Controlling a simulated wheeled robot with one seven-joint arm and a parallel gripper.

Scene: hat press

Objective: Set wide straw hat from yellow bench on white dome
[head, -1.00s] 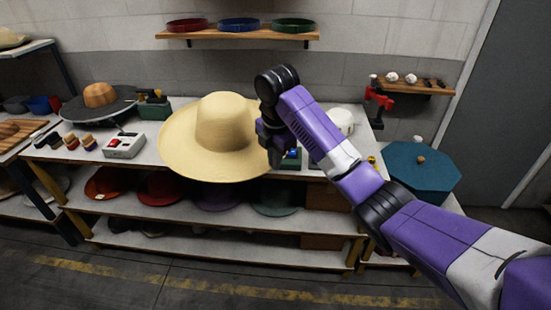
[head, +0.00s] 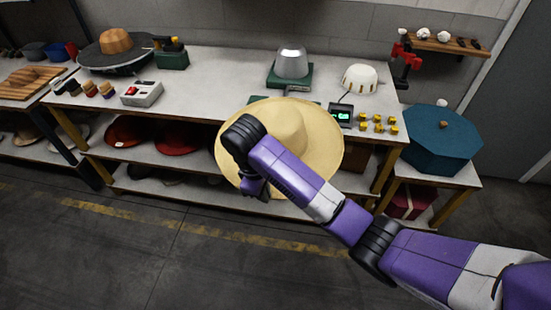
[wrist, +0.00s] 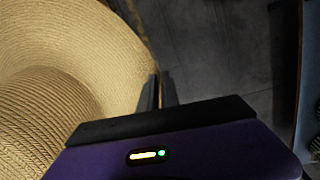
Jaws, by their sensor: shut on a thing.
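The wide straw hat (head: 322,138) is in my gripper, held in front of the bench's front edge. In the wrist view the straw hat (wrist: 90,45) fills the left side, its brim reaching my gripper's fingers (wrist: 160,90). My gripper (head: 255,188) is shut on the brim at the hat's lower left in the head view, partly hidden by my arm. The white dome (head: 361,79) stands at the back right of the bench, bare on top. The bench (head: 215,85) has a pale top and yellow legs.
A grey metal dome on a green base (head: 290,68) stands left of the white dome. A small device with a green display (head: 341,114) and several yellow pieces (head: 378,124) lie near the bench's front right. A teal octagonal box (head: 441,138) stands at the right. The floor in front is clear.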

